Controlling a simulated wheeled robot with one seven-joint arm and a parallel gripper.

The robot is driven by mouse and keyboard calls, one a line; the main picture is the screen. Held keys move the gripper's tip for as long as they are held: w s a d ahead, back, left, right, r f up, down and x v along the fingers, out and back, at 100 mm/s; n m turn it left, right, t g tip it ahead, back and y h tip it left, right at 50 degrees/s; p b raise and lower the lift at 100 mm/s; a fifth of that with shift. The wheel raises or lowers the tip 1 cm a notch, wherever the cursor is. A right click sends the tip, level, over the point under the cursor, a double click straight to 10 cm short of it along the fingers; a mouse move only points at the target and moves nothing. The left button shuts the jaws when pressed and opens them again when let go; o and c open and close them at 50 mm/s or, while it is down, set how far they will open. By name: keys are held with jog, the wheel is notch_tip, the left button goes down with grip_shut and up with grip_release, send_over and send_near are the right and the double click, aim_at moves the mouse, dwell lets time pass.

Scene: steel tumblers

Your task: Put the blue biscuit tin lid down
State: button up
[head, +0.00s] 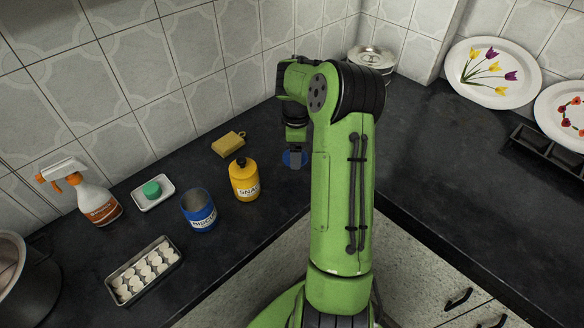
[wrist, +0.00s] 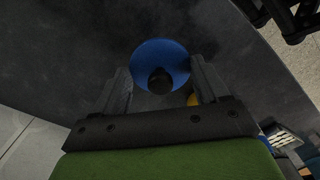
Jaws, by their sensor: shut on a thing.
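The blue biscuit tin lid (wrist: 160,55) is a round blue disc with a black knob, between the two fingers of my gripper (wrist: 160,76) in the wrist view. In the head view my gripper (head: 296,165) points down, and the blue lid (head: 286,158) shows partly behind its fingers. My gripper is shut on the lid. I cannot tell whether the lid touches the dark counter. The blue biscuit tin (head: 199,212) stands open and upright on the counter to the left.
A yellow canister (head: 244,182) stands between the tin and my gripper, with a sponge (head: 228,144) behind. Further left are a soap dish (head: 153,194), spray bottle (head: 99,203), egg tray (head: 145,272) and pot (head: 28,280). A steel canister (head: 371,58) stands in the corner.

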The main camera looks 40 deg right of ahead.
aim_at(295, 172)
notch_tip(295, 172, down, 6)
jog(key=shift+w+r+b, duration=0.1)
jog(key=shift+r+b, duration=0.1)
jog(key=shift+b, duration=0.4)
jog(key=shift+f, duration=0.2)
jog(key=o, duration=1)
jog(key=shift+r, duration=0.1)
